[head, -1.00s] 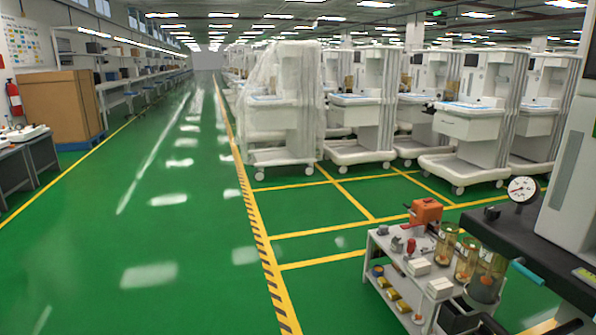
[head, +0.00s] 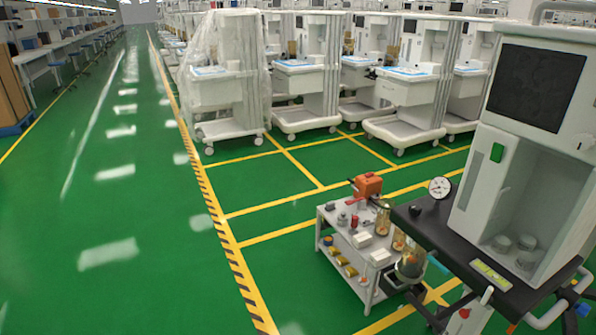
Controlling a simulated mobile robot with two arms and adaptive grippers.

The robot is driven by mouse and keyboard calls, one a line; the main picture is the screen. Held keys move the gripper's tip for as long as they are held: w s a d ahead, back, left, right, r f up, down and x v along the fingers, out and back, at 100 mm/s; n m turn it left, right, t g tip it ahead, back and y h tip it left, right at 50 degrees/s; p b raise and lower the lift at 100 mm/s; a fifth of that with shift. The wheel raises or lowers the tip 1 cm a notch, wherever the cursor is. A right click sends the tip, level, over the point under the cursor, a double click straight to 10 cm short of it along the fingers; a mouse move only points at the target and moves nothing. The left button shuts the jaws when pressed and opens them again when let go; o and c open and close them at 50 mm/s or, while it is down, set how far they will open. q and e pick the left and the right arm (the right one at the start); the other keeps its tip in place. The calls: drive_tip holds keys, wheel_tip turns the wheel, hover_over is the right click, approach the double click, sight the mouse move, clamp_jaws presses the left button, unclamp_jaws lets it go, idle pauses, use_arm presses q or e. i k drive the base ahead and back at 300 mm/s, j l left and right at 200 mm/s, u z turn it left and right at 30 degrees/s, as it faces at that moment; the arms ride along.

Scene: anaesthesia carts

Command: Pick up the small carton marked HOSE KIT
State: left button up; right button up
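Two small white cartons sit on the top of a low grey-white cart right of centre in the head view. One carton (head: 362,239) is near the middle of the top, and the other carton (head: 380,257) is at its near right edge. Any lettering is too small to read, so I cannot tell which is marked HOSE KIT. Neither of my grippers shows in this view.
The cart (head: 345,262) also bears an orange case (head: 367,185), amber-tinted clear jars (head: 383,222) and small fittings. A large machine with a dark screen (head: 536,87) and black worktop (head: 425,222) stands close on its right. Green floor (head: 150,220) is open on the left.

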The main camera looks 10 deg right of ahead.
sight(380, 258)
drive_tip(key=i+j+u, duration=0.45)
drive_tip(key=i+j, duration=0.4)
drive_tip(key=i+z, duration=0.35)
drive_tip(key=i+j+z, duration=0.15)
drive_tip(key=i+z, duration=0.25)
drive_tip(key=i+j+z, duration=0.2)
drive_tip(key=i+z, duration=0.15)
drive_tip(key=i, duration=0.05)
